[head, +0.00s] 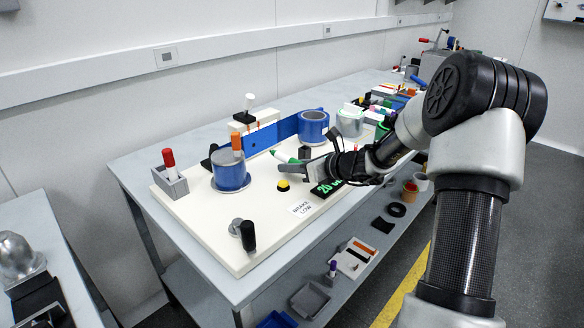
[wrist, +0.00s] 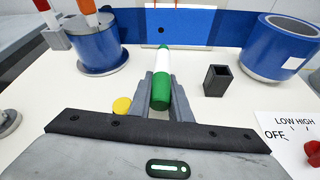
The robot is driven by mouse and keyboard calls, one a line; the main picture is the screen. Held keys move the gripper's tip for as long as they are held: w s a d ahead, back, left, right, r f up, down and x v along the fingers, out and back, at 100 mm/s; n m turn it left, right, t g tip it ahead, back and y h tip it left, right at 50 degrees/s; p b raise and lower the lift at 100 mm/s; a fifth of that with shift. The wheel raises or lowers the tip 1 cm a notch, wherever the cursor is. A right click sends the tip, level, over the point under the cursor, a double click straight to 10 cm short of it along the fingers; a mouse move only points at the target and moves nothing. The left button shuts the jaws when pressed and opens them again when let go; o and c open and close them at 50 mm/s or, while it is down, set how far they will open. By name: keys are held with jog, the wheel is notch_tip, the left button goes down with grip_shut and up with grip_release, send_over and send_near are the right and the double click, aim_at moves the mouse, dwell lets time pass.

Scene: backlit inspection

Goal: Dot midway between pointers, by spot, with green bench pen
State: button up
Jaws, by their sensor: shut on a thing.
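My gripper (wrist: 160,80) is shut on the green bench pen (wrist: 163,60), which has a white body and green ends. The pen points away from me, toward a blue plate (wrist: 185,28), and its far end looks short of it. In the head view my gripper (head: 305,162) holds the pen (head: 281,156) above the cream board, in front of the blue plate (head: 263,138).
An empty-looking black square holder (wrist: 217,80) stands right of the pen. A yellow button (wrist: 122,105) is at left. Blue cylinders (head: 231,170) (head: 313,126) flank the plate. A red marker stands in a grey block (head: 171,183). A black-handled lever (head: 247,236) is at the front.

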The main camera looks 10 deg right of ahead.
jog(key=shift+w+a, duration=0.5)
jog(key=shift+w, duration=0.25)
jog(key=shift+w+a, duration=0.55)
jog(key=shift+w, duration=0.25)
jog(key=shift+w+a, duration=0.5)
jog(key=shift+w, duration=0.25)
jog(key=shift+w+a, duration=0.3)
jog(key=shift+w, duration=0.15)
dwell(0.3)
dwell(0.4)
jog(key=shift+s+d, duration=0.65)
jog(key=shift+s, duration=0.35)
jog(key=shift+s+d, duration=0.65)
jog(key=shift+s, duration=0.3)
jog(key=shift+s+d, duration=0.65)
jog(key=shift+s, duration=0.35)
notch_tip(320, 180, up, 16)
jog(key=p, duration=1.2)
jog(key=shift+p, duration=0.4)
